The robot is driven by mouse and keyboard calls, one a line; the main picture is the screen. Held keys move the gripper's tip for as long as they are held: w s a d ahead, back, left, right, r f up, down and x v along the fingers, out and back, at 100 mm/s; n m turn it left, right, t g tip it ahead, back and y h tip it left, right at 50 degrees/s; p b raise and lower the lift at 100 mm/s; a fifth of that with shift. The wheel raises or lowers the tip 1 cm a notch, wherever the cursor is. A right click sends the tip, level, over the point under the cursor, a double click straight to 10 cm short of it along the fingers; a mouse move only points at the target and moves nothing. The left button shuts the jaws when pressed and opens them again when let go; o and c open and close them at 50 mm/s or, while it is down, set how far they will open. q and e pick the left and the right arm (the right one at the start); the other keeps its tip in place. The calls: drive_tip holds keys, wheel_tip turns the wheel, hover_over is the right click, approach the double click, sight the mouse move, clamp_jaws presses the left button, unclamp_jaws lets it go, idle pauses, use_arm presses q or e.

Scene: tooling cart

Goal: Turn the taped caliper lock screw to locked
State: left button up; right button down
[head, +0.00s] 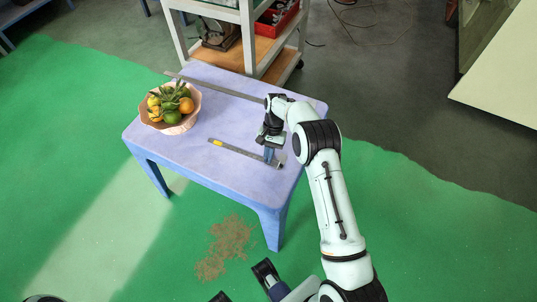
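A grey caliper (240,151) with a yellow piece, possibly tape (216,142), at its left end lies on the lilac table (190,150) near the front right. My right gripper (269,158) points down at the caliper's right end. Its fingertips are at or just above the caliper; I cannot tell whether they touch it or how far apart they are. The lock screw is too small or hidden to make out. My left gripper (243,283) is low at the bottom edge, partly cut off, with its two dark fingers apart and away from the table.
A pink bowl of fruit (155,127) stands at the table's left. A long grey bar (220,89) lies along the back. A shelved cart (248,45) with a red box (276,20) stands behind. The table's middle is clear.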

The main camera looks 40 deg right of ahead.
drive_tip(key=shift+m, duration=0.3)
drive_tip(key=c, duration=1.6)
unclamp_jaws()
drive_tip(key=p+v, duration=0.2)
drive_tip(key=v, duration=1.1)
drive_tip(key=shift+d+r, duration=0.1)
drive_tip(key=shift+r, duration=0.1)
drive_tip(key=shift+s, duration=0.1)
